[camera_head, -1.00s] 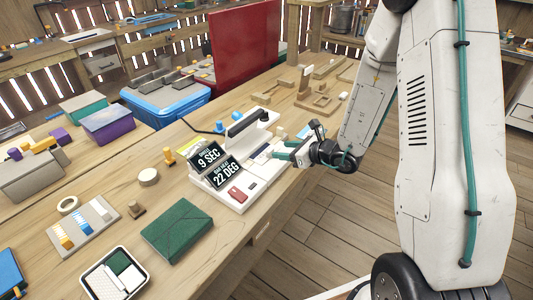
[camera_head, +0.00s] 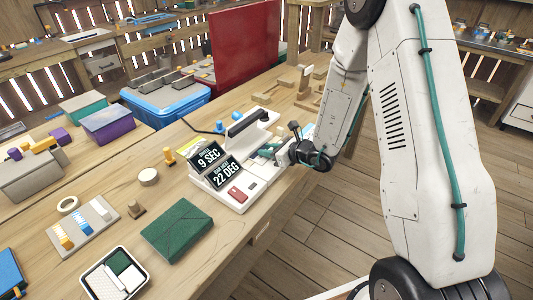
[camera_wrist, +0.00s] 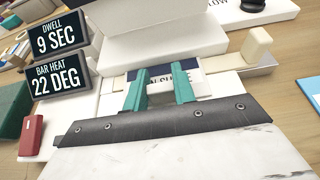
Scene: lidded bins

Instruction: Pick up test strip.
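A white bench machine (camera_head: 222,176) with a black lever and two dark displays, "9 SEC" and "22 DEG", stands on the wooden bench. My gripper (camera_head: 267,152) is at its right front side. In the wrist view my gripper (camera_wrist: 160,84) has two teal fingers spread apart, tips pointing into the machine's front. A flat white piece with a dark blue lettered band, perhaps the test strip (camera_wrist: 182,68), lies at and just beyond the fingertips. The fingers partly hide it. I see no contact with it.
A red block (camera_wrist: 32,135) sits at the machine's left front. A cream knob on a metal bar (camera_wrist: 258,44) stands close to the right of the fingers. A green box (camera_head: 177,228) lies on the bench nearby. The floor to the right is clear.

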